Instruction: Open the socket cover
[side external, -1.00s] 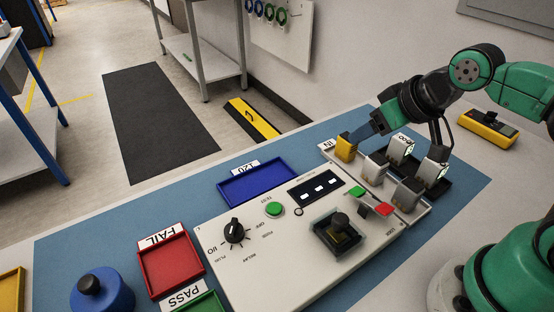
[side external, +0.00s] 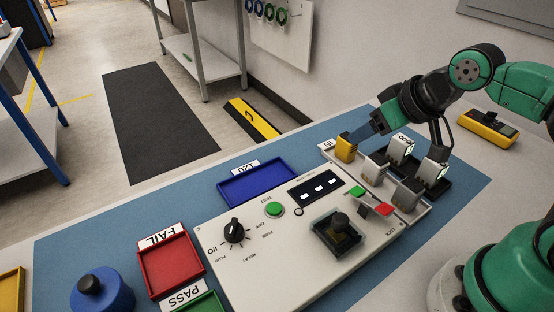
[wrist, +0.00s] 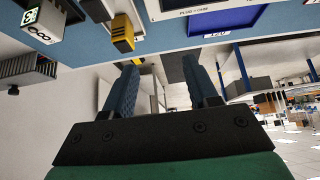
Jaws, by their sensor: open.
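The test panel (side external: 232,268) lies on the blue mat. Near its right end is a dark, see-through square cover (side external: 325,240) with a black knob (side external: 339,220) on it; it looks closed over the socket, whose inside I cannot make out. My gripper (side external: 360,136) is beyond it, by the IN tray, beside a yellow-topped block (side external: 345,148). In the wrist view my gripper (wrist: 160,72) has its two blue fingers wide apart with nothing between them. The yellow block (wrist: 122,34) is ahead of the left finger there, not between the fingers. The cover is not recognisable in that view.
Several grey modules (side external: 375,166) stand in and by the IN tray (side external: 326,146). A green button (side external: 275,209), a rotary knob (side external: 234,231) and a blue tray (side external: 258,187) lie left.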

